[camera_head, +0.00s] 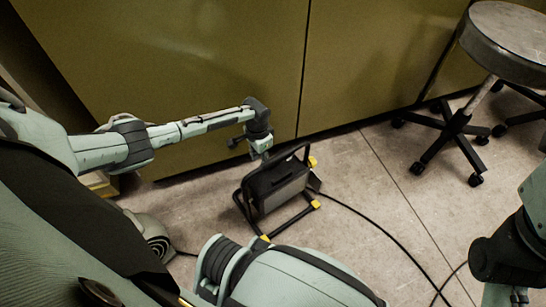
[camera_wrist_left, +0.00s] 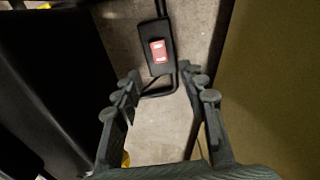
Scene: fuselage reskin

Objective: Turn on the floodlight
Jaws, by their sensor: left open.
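The floodlight (camera_head: 280,184) is a black lamp on a black tubular stand with yellow feet and stands on the floor. In the left wrist view a red rocker switch (camera_wrist_left: 158,51) sits on a black box (camera_wrist_left: 156,66) beyond the fingertips. My left gripper (camera_head: 262,152) is above the floodlight's rear edge, near its top bar. In the left wrist view my left gripper (camera_wrist_left: 160,78) is open and empty, with the switch ahead of the gap and apart from the fingers. My right arm shows at the right edge, but its fingers cannot be made out.
Olive cabinets (camera_head: 220,60) stand behind the floodlight and close to my left arm. A black cable (camera_head: 385,232) runs across the floor to the right. A round stool (camera_head: 508,38) on castors stands at the upper right. The floor (camera_head: 370,195) between lamp and stool is otherwise clear.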

